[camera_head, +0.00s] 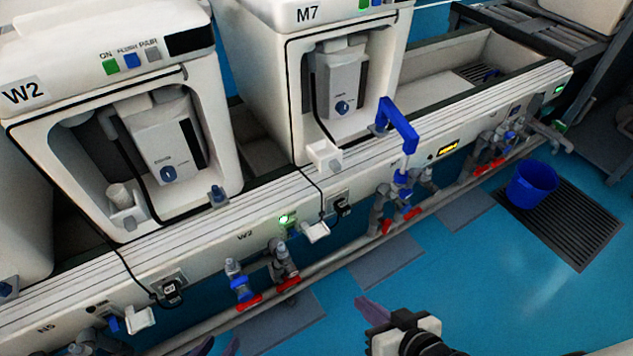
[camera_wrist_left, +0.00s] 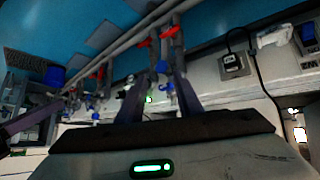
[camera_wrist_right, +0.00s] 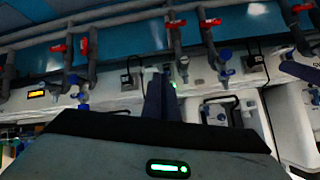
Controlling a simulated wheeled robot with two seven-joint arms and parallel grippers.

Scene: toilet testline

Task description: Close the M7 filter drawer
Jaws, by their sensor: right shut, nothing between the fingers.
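The white M7 unit (camera_head: 262,62) stands at the top middle of the head view, with its label at the top. A small white box-like part (camera_head: 323,154), which looks like its filter drawer, juts out at the lower left of its front opening. My right gripper (camera_head: 372,310) is shut and empty, low in the head view, in front of the bench and well apart from the drawer. Its fingers lie together in the right wrist view (camera_wrist_right: 160,97). My left gripper (camera_head: 218,346) shows only fingertips at the bottom edge; its fingers are apart and empty in the left wrist view (camera_wrist_left: 160,105).
The W2 unit (camera_head: 35,125) stands left of M7. A blue tap-like part (camera_head: 398,125) rises right of the drawer. Pipes with red-handled valves (camera_head: 287,285) run along the bench front. A blue bucket (camera_head: 531,186) stands on a floor grate at right.

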